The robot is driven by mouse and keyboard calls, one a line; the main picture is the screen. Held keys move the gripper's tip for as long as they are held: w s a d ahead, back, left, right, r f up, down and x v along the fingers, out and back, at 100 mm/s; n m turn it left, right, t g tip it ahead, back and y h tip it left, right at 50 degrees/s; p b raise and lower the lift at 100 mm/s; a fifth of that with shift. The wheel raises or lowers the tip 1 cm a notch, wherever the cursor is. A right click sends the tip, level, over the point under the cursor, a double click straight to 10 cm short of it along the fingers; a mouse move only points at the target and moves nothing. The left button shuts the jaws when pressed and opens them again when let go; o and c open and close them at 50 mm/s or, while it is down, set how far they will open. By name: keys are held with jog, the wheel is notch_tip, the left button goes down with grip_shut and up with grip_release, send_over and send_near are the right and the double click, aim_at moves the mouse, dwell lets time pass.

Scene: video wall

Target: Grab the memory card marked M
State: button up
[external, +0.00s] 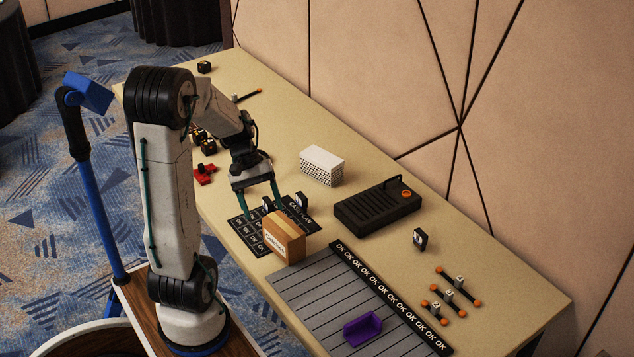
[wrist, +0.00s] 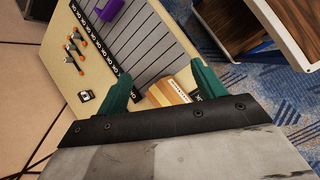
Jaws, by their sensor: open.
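Three small black cards with pale labels show in the external view. One card (external: 267,204) appears between my fingers and a second card (external: 301,201) stands just right of them, both at the black printed mat (external: 247,235). A third card (external: 420,240) stands alone on the table to the right; a similar card (wrist: 85,96) shows in the wrist view. I cannot read which one bears the M. My gripper (external: 266,211) is open, its green fingers pointing down over the mat. In the wrist view, my gripper (wrist: 160,88) shows no card between its fingers.
A cardboard box (external: 285,238) stands on the mat's near right edge. A white perforated block (external: 322,166) and a black device (external: 378,206) stand behind. A striped grey board (external: 325,296) holds a purple tray (external: 362,328). Several orange-ended bars (external: 449,300) lie at right.

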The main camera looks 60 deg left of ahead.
jog(key=w+a+f+n+t, duration=0.1)
jog(key=a+f+n+t, duration=0.3)
jog(key=a, duration=0.6)
jog(key=w+a+f+n+t+y, duration=0.1)
jog(key=a+f+n+t, duration=0.3)
jog(key=a+f+n, duration=0.4)
jog(key=w+a+f+n+t+y, duration=0.1)
jog(key=a+f+n+t, duration=0.3)
jog(key=a+f+n, duration=0.3)
jog(key=shift+a+f, duration=0.2)
jog(key=shift+a, duration=2.55)
jog(key=a, duration=0.1)
jog(key=a+n+y, duration=0.1)
jog(key=w+a+n, duration=0.1)
jog(key=shift+a+f+t+y, duration=0.15)
jog(key=shift+f+t+y, duration=0.15)
jog(key=shift+f+t, duration=0.1)
jog(key=a, duration=0.1)
jog(key=a+r+n+y, duration=0.1)
jog(key=w+a, duration=0.1)
jog(key=shift+a+r+n+t+y, duration=0.1)
jog(key=shift+r+n+t+y, duration=0.2)
jog(key=shift+w+a+f+n, duration=0.1)
jog(key=shift+w+n, duration=0.2)
jog(key=x, duration=0.7)
jog(key=shift+w+f, duration=0.15)
jog(key=c, duration=1.1)
